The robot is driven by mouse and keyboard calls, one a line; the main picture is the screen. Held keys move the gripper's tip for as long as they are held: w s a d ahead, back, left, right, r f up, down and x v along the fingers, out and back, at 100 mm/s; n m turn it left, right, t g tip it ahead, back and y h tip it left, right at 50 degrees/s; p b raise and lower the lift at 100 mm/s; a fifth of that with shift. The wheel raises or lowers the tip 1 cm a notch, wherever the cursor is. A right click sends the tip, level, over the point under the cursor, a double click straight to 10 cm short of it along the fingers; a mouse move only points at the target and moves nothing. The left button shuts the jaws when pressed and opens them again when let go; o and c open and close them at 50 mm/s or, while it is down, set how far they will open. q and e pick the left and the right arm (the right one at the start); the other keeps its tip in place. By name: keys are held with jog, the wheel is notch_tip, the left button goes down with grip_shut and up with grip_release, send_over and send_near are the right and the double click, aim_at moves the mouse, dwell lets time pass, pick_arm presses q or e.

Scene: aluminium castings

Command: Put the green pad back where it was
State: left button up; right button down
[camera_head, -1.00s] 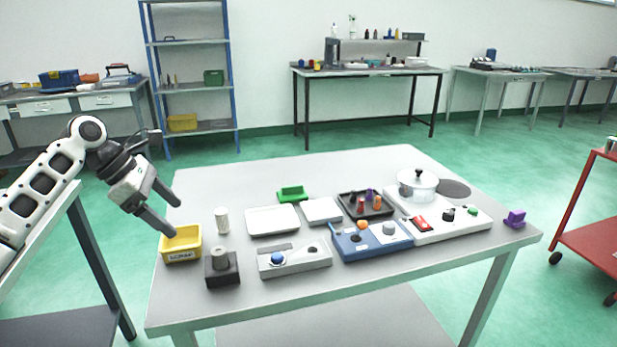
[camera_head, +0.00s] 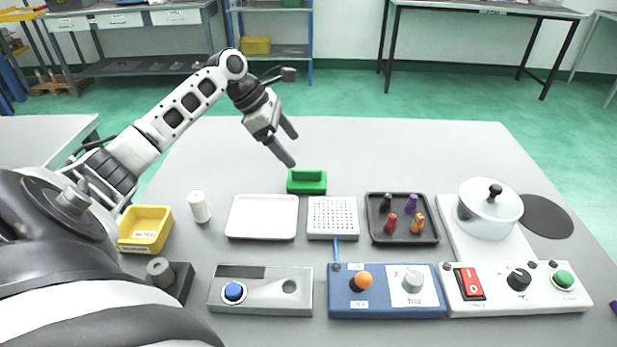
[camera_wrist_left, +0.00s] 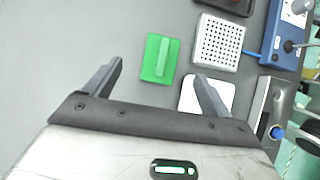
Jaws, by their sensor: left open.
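The green pad (camera_head: 306,187) lies on the table behind the white tray and the perforated white block. It is a flat green block with a raised green bar on top. It also shows in the left wrist view (camera_wrist_left: 154,70), beyond and between my fingers. My left gripper (camera_head: 290,146) is open and empty, above and just behind the pad in the head view. In the wrist view my left gripper (camera_wrist_left: 158,82) has its fingers spread wide, apart from the pad. The place where the pad was before cannot be told from these frames. My right gripper does not show.
A white tray (camera_head: 232,226) and a perforated white block (camera_head: 332,232) stand in front of the pad. A dark tray (camera_head: 372,236) holds several coloured pegs. A yellow bin (camera_head: 147,245) and a white cylinder (camera_head: 199,207) stand left. The table's back area (camera_head: 420,150) is clear.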

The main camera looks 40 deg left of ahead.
aim_at(306, 169)
pick_arm(q)
jog(key=x, duration=0.3)
jog(key=shift+w, duration=0.1)
jog(key=shift+s+x, duration=0.2)
jog(key=shift+x, duration=1.2)
jog(key=shift+s+x, duration=0.25)
jog(key=shift+x, duration=1.1)
jog(key=shift+f, duration=0.1)
jog(key=c, duration=1.2)
jog(key=shift+o, duration=0.2)
jog(key=shift+r, duration=0.7)
jog(key=s+d+r, duration=0.9)
jog(key=s+r, duration=0.2)
jog(key=shift+r, duration=0.3)
